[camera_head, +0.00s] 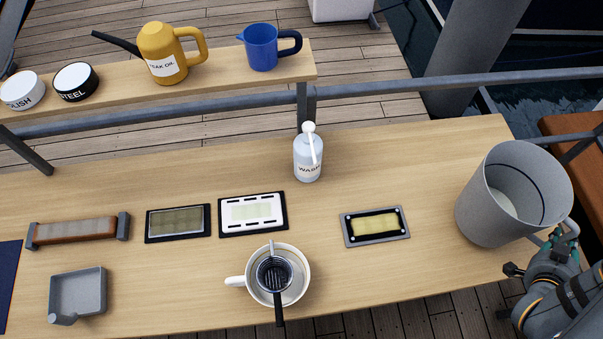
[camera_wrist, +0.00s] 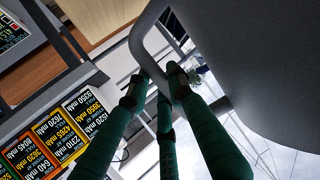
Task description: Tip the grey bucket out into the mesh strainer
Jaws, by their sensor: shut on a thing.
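The grey bucket (camera_head: 482,213) is at the right end of the table in the head view, mouth up. Pale contents show inside; what they are is unclear. I cannot tell whether its base touches the table. My gripper (camera_head: 566,238) is at the bucket's right side, shut on its handle. In the wrist view, the green fingers of my gripper (camera_wrist: 157,88) close around the handle loop of the bucket (camera_wrist: 245,70). The dark mesh strainer (camera_head: 274,273) rests over a white mug (camera_head: 302,287) at the table's front middle, well left of the bucket, its handle toward the front edge.
A wash bottle (camera_head: 308,160) stands behind the strainer. A framed yellow panel (camera_head: 375,226) lies between mug and bucket. Two dark-framed panels, a brush-like bar (camera_head: 78,231) and a grey tray (camera_head: 77,294) lie left. A rail (camera_head: 400,90) runs behind the table (camera_head: 420,165).

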